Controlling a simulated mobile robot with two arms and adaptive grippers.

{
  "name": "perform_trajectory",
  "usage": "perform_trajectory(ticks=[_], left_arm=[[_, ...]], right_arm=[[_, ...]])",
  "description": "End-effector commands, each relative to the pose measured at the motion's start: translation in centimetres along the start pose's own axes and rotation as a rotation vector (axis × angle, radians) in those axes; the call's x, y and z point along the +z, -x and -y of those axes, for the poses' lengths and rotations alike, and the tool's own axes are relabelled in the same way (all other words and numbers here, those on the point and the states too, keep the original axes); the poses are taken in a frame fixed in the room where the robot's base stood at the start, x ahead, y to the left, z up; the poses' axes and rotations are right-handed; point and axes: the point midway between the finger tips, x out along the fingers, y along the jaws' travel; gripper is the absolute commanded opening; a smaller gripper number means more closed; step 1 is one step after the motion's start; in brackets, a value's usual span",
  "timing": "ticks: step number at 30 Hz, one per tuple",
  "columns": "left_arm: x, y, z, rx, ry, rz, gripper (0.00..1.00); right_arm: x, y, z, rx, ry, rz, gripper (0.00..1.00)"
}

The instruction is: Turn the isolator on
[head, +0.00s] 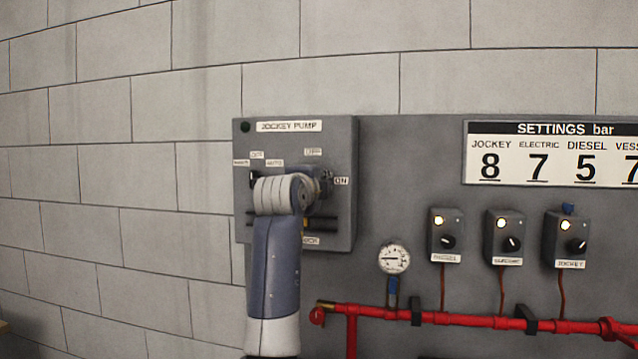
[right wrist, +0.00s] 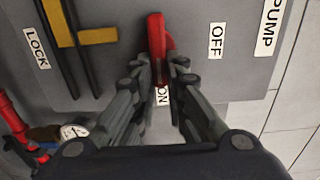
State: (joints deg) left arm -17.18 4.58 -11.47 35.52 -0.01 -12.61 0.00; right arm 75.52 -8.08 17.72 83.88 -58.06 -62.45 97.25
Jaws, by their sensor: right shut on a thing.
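The isolator's red handle (right wrist: 158,48) shows in the right wrist view on the face of the grey jockey pump box (head: 342,222). My right gripper (right wrist: 161,72) is shut on this handle, one finger on each side. The handle lies in line with the ON label (right wrist: 163,96), which is partly covered by the fingers. The OFF label (right wrist: 217,41) is off to the handle's right in that view. In the head view my right wrist hides the handle, with the ON label (head: 341,181) just right of it. My left gripper is not in view.
Yellow bars and a LOCK label (right wrist: 37,48) are beside the handle. A pressure gauge (head: 394,259), a red pipe (head: 465,319) and small switch boxes (head: 447,235) are right of and below the box. The block wall (head: 120,180) at left is clear.

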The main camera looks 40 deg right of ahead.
Motion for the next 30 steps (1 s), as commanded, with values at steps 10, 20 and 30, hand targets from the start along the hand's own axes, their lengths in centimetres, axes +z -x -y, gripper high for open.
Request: perform_trajectory(ticks=[10, 20, 30], left_arm=[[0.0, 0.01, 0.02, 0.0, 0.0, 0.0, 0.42], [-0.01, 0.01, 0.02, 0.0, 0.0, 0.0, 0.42], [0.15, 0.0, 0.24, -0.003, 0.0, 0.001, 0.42]], right_arm=[[-0.04, 0.02, 0.22, -0.005, -0.011, 0.001, 0.0], [-0.03, 0.01, 0.12, -0.003, -0.009, 0.0, 0.33], [0.06, 0.47, 0.04, -0.002, -0.007, 0.001, 0.33]])
